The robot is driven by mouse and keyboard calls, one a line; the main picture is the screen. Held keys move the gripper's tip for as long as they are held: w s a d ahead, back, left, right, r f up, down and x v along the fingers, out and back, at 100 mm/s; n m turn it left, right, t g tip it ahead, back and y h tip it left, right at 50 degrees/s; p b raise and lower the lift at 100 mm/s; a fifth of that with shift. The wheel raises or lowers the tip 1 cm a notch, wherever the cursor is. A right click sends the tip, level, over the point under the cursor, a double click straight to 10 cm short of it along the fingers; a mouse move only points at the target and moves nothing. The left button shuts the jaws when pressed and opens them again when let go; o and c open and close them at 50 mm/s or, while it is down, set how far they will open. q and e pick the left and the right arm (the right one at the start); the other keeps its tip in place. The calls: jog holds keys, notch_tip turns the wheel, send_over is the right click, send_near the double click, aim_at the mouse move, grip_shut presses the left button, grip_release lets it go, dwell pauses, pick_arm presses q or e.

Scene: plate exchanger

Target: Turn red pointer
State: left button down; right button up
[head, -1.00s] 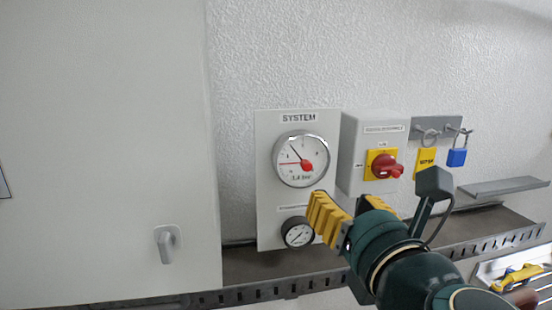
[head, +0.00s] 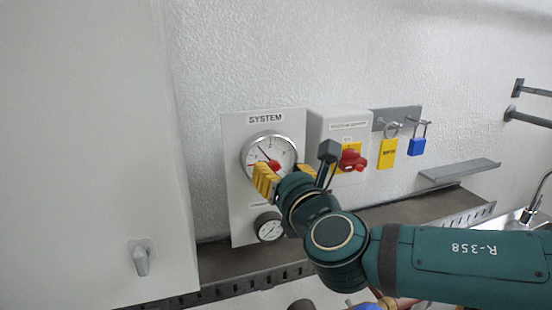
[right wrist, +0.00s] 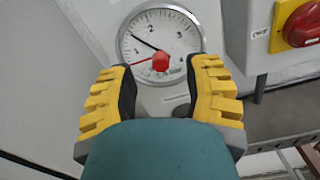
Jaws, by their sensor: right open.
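The large round gauge (head: 262,141) is on the panel labelled SYSTEM. Its red pointer (head: 274,163) has a central knob and a thin red line; in the right wrist view the knob (right wrist: 160,61) shows at the dial's lower centre, with the line pointing left and slightly down. The black needle points up-left, between 1 and 2. My right gripper (head: 281,171) is open in front of the gauge's lower part. In the wrist view its yellow fingers stand on either side of the knob, with a gap on both sides. My left gripper is not in view.
A smaller gauge (head: 269,227) sits below. Right of the panel is a grey box with a red rotary switch (head: 352,158). Yellow (head: 387,153) and blue (head: 417,147) padlocks hang further right. A cabinet with a handle (head: 141,258) stands left.

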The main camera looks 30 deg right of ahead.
aim_at(277, 167)
jog(key=shift+x, duration=1.65)
grip_shut()
jog(key=m+b, duration=0.2)
jog(key=b, duration=0.2)
jog(key=m+b, duration=0.2)
jog(key=b, duration=0.2)
jog(key=shift+d+f+b, duration=0.1)
jog(key=shift+f+b, duration=0.25)
jog(key=m+b, duration=0.3)
jog(key=b, duration=0.1)
jog(key=shift+r+m+b, duration=0.1)
jog(key=shift+m+b, duration=0.2)
jog(key=shift+b, duration=0.1)
jog(key=shift+r+m+b, duration=0.15)
jog(key=shift+m+b, duration=0.65)
jog(key=shift+b, duration=0.15)
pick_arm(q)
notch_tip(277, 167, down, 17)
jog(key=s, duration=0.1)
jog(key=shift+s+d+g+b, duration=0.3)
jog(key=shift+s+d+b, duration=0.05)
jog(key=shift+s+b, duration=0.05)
pick_arm(e)
jog(key=shift+r+m, duration=0.1)
jog(key=shift+m, duration=0.2)
